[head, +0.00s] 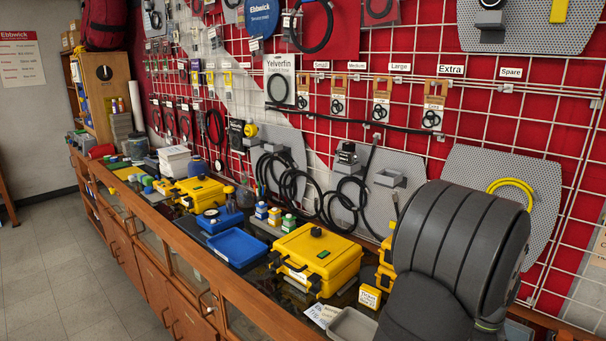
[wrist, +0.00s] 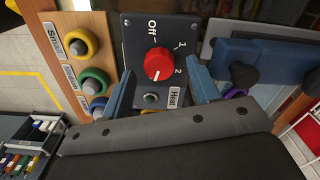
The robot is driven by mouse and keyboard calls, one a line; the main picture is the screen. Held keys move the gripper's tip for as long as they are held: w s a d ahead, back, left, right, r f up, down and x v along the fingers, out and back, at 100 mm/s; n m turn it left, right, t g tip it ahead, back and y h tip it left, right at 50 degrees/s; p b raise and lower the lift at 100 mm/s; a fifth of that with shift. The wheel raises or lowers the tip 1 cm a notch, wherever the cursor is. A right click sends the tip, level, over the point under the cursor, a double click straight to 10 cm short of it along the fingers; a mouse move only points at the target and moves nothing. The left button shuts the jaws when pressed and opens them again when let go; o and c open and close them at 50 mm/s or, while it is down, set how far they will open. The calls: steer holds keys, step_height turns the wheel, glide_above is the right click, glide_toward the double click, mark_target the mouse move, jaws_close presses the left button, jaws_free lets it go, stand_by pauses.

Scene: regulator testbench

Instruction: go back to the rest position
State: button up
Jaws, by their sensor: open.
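My gripper (wrist: 160,72) shows in the wrist view as two blue fingers, spread apart with nothing held between them. Beyond the fingers is a dark panel (wrist: 138,28) with a red knob (wrist: 158,64), marked Off, 1 and 2. The knob appears between the fingertips; I cannot tell how far off it is. A small round button (wrist: 151,98) sits below the knob, beside a small white label. In the head view the gripper is not visible; a large dark rounded part at the right, probably my arm, covers that end of the bench.
In the wrist view, a wooden board with yellow (wrist: 80,44), green and blue rings stands left of the panel, and blue blocks (wrist: 250,60) with dark knobs stand right. In the head view, yellow cases (head: 316,258), a blue tray (head: 237,247) and hanging cables crowd the bench; the floor (head: 60,270) is clear.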

steer(key=shift+f, duration=0.45)
step_height(320, 180, up, 17)
step_height(320, 180, down, 17)
steer(key=shift+f, duration=0.2)
steer(key=shift+r+n, duration=0.15)
steer(key=shift+n, duration=1.55)
steer(key=n, duration=0.5)
steer(key=shift+w+n, duration=0.1)
steer(key=shift+n, duration=0.2)
steer(key=n, duration=0.4)
steer(key=shift+a+n, duration=0.1)
steer(key=shift+n, duration=2.2)
